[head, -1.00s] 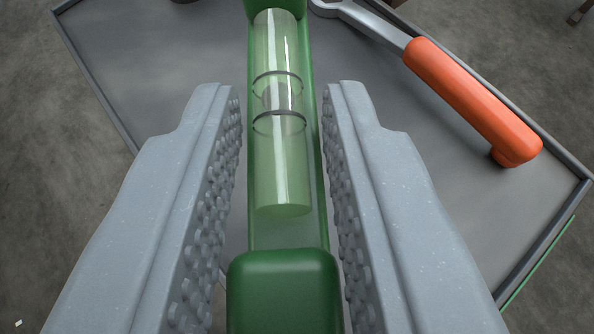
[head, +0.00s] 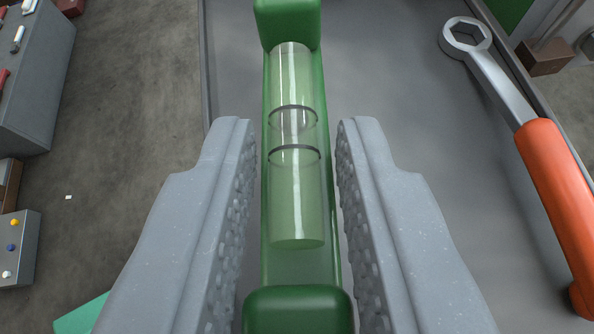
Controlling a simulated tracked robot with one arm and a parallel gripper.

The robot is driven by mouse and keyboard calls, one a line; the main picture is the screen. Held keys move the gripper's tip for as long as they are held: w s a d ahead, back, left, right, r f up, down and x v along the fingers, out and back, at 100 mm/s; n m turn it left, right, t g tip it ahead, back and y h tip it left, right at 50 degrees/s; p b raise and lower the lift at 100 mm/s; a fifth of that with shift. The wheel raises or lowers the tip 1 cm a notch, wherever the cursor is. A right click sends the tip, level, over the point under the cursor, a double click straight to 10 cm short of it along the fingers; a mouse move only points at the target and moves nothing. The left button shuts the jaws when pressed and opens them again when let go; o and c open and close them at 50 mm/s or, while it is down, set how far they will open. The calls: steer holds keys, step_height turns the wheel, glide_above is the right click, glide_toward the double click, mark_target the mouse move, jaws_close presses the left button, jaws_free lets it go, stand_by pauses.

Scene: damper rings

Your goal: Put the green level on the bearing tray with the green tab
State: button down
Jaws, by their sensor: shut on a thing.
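The green level (head: 297,305) is a long green bar with a clear pale-green vial that has two dark rings. It lies lengthwise between the jaws of my gripper (head: 296,130), which is shut on it. Its far end block reaches the top of the view, and its near end is cut off at the bottom. Below it is a grey tray (head: 400,60) with a raised rim. I cannot tell how high the level is above the tray. No green tab can be clearly made out on the tray.
A wrench with an orange handle (head: 558,190) lies on the tray's right side. A teal-green piece (head: 82,316) is at bottom left. A grey box with coloured knobs (head: 18,245) and a tool bench (head: 35,75) stand left. A green surface (head: 510,12) shows top right.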

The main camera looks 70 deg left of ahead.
steer(key=shift+d, duration=0.25)
steer(key=b, duration=0.2)
steer(key=shift+s+d+f+b, duration=0.15)
steer(key=shift+s+f+b, duration=0.05)
steer(key=shift+s+b, duration=0.1)
step_height(320, 180, down, 6)
steer(key=b, duration=0.6)
steer(key=shift+b, duration=0.35)
steer(key=c, duration=1.6)
jaws_free()
steer(key=shift+o, duration=0.2)
steer(key=o, duration=0.5)
steer(key=shift+o, duration=0.2)
